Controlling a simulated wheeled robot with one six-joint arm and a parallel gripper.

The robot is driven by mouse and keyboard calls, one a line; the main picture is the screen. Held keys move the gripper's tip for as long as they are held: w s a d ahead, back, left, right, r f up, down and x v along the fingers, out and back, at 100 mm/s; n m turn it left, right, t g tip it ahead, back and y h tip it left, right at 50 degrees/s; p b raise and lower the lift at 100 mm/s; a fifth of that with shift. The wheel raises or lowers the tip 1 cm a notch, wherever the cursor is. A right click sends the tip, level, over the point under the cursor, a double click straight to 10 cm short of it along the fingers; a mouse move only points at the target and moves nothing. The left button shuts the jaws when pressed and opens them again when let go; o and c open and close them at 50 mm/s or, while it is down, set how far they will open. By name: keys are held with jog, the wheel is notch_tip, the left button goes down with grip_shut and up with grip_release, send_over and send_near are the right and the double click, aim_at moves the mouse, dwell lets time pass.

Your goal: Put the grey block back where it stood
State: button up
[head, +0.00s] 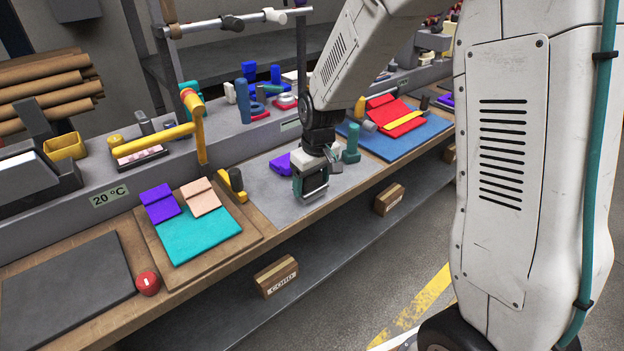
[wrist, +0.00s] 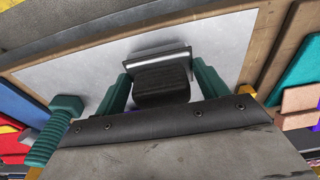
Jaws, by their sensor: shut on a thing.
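My gripper (head: 311,192) is over the pale grey mat (head: 262,188) in the middle of the bench, with its teal fingers pointing down. In the wrist view my gripper (wrist: 164,88) is shut on a dark grey block (wrist: 162,86), which sits between the two fingers. A shiny metal strip (wrist: 156,60) runs along the block's far side. In the head view the block is mostly hidden by the fingers. I cannot tell whether it touches the mat.
A yellow and black tool (head: 232,184) lies left of the mat. The mat's front left is clear.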

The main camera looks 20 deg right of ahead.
aim_at(313, 175)
jog(key=shift+f, duration=0.45)
dwell(0.4)
jog(key=o, duration=1.4)
jog(key=shift+c, duration=0.2)
jog(key=r, duration=0.5)
jog(key=s+r, duration=0.1)
jog(key=r, duration=0.1)
jog(key=shift+d+r, duration=0.15)
jog(key=shift+r, duration=0.2)
